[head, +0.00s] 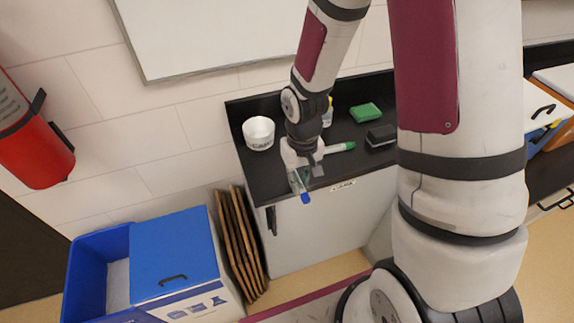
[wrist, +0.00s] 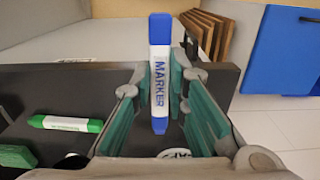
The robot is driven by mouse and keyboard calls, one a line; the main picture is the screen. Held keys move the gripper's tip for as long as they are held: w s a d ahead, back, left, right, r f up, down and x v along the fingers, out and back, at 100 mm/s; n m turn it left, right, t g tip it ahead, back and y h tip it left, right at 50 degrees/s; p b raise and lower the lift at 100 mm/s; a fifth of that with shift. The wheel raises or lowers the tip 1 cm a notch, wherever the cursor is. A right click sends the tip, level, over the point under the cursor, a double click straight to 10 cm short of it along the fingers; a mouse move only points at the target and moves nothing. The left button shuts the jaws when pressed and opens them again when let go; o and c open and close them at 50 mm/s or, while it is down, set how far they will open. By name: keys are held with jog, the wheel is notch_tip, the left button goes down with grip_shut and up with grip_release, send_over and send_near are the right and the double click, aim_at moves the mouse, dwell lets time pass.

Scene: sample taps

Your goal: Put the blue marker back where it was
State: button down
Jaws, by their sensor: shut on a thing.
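The blue marker (wrist: 160,72) is a white-bodied pen with blue ends and the word MARKER on its label. My gripper (wrist: 161,88) is shut on it, with the teal-padded fingers on either side. In the head view the marker's blue end (head: 305,197) sticks out below my gripper (head: 301,178), near the black counter's front edge. A white cup (head: 258,133) with dark lettering stands at the counter's left. A green marker (head: 340,148) lies on the counter right of my gripper; it also shows in the wrist view (wrist: 65,123).
A green sponge (head: 365,112), a dark eraser (head: 381,135) and a partly hidden small bottle (head: 328,112) are on the black counter (head: 252,172). Flattened cardboard (head: 240,245) and blue bins (head: 176,255) stand on the floor at left. A whiteboard (head: 215,35) hangs behind.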

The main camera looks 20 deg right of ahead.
jog(key=w, duration=0.6)
jog(key=w+f, duration=0.1)
jog(key=w, duration=0.2)
jog(key=shift+d, duration=0.1)
jog(key=shift+w+f+p, duration=0.1)
jog(key=shift+f+p, duration=0.45)
jog(key=shift+f, duration=1.1)
jog(key=shift+f, duration=0.15)
jog(key=c, duration=1.7)
grip_release()
jog(key=shift+o, duration=0.6)
